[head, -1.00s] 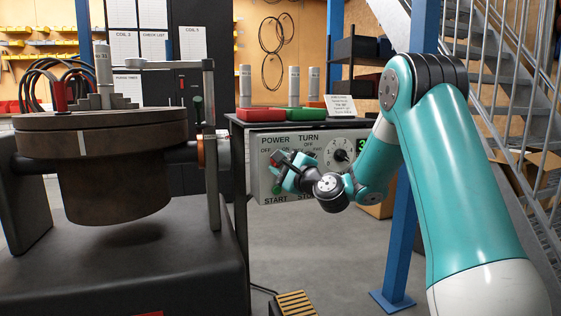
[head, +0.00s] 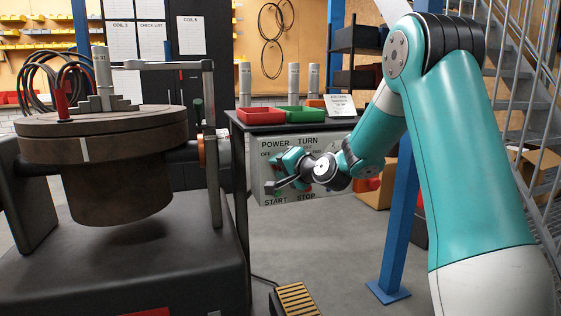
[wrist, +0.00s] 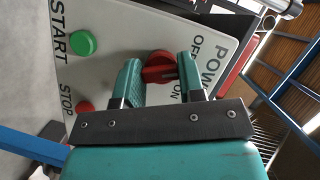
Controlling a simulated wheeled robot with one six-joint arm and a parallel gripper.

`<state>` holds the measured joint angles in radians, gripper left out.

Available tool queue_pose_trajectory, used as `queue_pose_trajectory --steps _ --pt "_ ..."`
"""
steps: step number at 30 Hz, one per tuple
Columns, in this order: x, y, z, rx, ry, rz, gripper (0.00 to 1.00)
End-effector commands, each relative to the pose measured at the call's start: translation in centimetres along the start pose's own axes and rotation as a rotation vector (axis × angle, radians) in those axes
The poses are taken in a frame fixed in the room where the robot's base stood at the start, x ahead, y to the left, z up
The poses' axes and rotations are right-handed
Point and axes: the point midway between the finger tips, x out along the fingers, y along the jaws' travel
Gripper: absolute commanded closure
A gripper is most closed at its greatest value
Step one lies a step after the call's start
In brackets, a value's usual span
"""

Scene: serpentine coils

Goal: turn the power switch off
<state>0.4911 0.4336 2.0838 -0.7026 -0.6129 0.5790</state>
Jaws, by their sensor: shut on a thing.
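The red power switch knob (wrist: 158,60) is on the pale control panel (wrist: 105,20), below the word POWER and beside the OFF and ON labels in the wrist view. My gripper (wrist: 160,73) has one teal finger on each side of the knob and is shut on it. Which label the knob points at is not clear. In the head view my gripper (head: 283,172) is against the left part of the panel (head: 258,193) and hides the knob.
A green START button (wrist: 83,43) and a red STOP button (wrist: 84,107) are on the same panel. A bench above it holds red (head: 256,113) and green trays (head: 293,115). A large round coil fixture (head: 115,160) stands left. A blue post (head: 398,240) stands right.

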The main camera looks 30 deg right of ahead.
Motion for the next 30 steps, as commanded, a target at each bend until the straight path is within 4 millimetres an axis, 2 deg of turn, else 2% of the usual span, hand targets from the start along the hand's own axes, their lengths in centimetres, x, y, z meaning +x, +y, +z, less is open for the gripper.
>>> queue_pose_trajectory --steps 6,15,30 --pt "-0.04 -0.23 0.12 -0.149 -0.005 0.063 0.88" --pt "-0.01 -0.09 0.17 -0.275 -0.004 0.116 0.88" --pt "0.00 0.03 0.16 -0.314 -0.003 0.133 0.87"
